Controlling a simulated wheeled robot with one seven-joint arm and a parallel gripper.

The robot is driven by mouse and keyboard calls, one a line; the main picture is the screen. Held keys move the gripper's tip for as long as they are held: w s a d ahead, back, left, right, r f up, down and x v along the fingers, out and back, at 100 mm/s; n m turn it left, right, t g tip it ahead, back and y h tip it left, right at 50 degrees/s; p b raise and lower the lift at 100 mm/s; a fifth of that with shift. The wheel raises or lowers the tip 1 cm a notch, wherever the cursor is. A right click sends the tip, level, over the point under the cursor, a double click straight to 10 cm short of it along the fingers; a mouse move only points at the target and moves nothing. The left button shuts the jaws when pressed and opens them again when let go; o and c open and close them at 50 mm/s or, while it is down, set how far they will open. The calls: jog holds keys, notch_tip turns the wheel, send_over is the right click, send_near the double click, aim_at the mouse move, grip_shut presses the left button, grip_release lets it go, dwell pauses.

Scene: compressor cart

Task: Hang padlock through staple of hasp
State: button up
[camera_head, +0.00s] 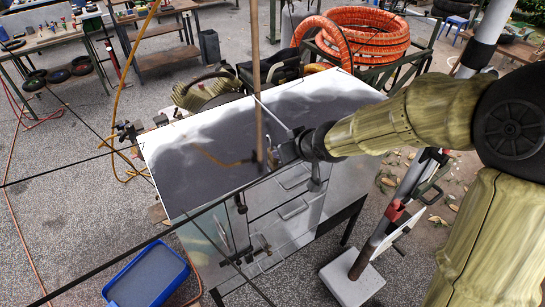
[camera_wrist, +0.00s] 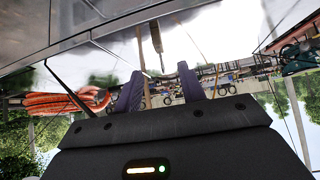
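The compressor cart (camera_head: 200,150) shows in the head view, with a shiny grey-and-white top and drawers on its front. My gripper (camera_head: 282,156) is over the front edge of the cart top, close to the drawer front. In the wrist view, the two dark purple fingers of my gripper (camera_wrist: 160,90) stand apart, with no held thing visible between them. Small dark parts (camera_head: 241,204) sit on the cart's front left, but they are too small to tell whether the hasp or padlock is among them. I cannot make out the padlock or the staple surely in either view.
A thin brown upright (camera_head: 256,70) crosses in front of the cart top. Orange coiled hose (camera_head: 365,35) lies in a rack behind it. A blue tray (camera_head: 148,278) is on the ground at lower left. A red-and-grey post on a pale base (camera_head: 352,280) stands right of the cart.

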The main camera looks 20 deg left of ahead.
aim_at(272, 150)
jog(key=x, duration=0.6)
jog(key=shift+w+a+f+b, duration=0.2)
jog(key=shift+a+f+b, duration=0.05)
jog(key=shift+b, duration=0.15)
jog(key=shift+w+p+x, duration=0.2)
jog(key=shift+p+x, duration=0.9)
jog(key=shift+x, duration=1.45)
jog(key=shift+r, duration=0.1)
jog(key=shift+c, duration=0.4)
grip_shut()
